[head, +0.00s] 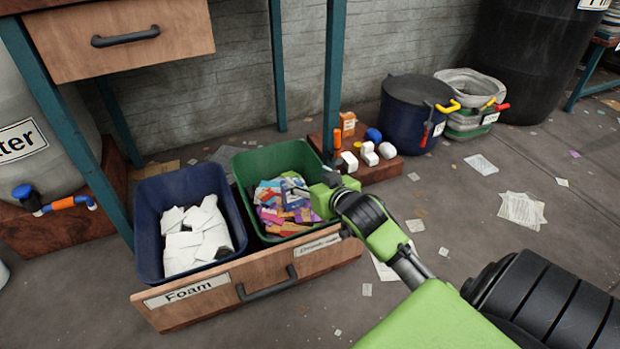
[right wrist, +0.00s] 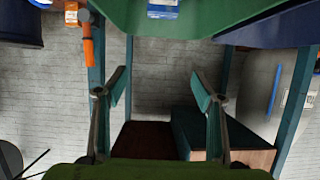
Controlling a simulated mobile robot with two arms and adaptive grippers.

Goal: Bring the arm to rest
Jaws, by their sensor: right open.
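My right arm comes in from the lower right in the head view. Its green wrist end and gripper (head: 324,192) are at the right rim of the green bin (head: 262,164); the fingers are hard to make out there. In the right wrist view the two fingers of this gripper (right wrist: 160,84) stand wide apart with nothing between them. The green bin's side shows at the top of that view (right wrist: 215,22). My left gripper is not in view.
The green bin holds colourful packets. The blue bin (head: 146,236) beside it holds white foam pieces. Both stand in the open drawer labelled Foam (head: 215,300). A low wooden board (head: 384,172) with small items and a dark blue pot (head: 402,118) stand behind. Paper scraps litter the floor.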

